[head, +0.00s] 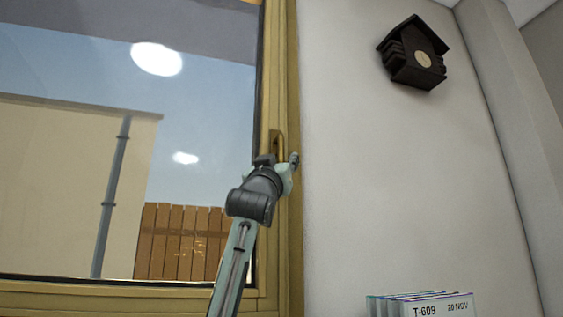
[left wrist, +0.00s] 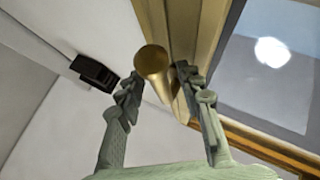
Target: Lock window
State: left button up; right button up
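The window (head: 190,120) has a yellow-brown wooden frame and fills the left of the head view. Its brass handle (head: 279,141) is on the right side of the frame, and its lower part is hidden behind my left gripper (head: 285,163). In the left wrist view the round end of the handle (left wrist: 152,62) shows between the two fingers of my left gripper (left wrist: 156,88). The fingers are spread, with visible gaps to the handle. My right gripper is in neither view.
A dark cuckoo clock (head: 413,52) hangs on the white wall right of the window. Several boxes or binders (head: 430,305), one labelled T-609, stand at the bottom right. The wall between them is bare.

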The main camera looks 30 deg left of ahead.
pick_arm(q)
jog(key=v, duration=1.2)
dwell(0.4)
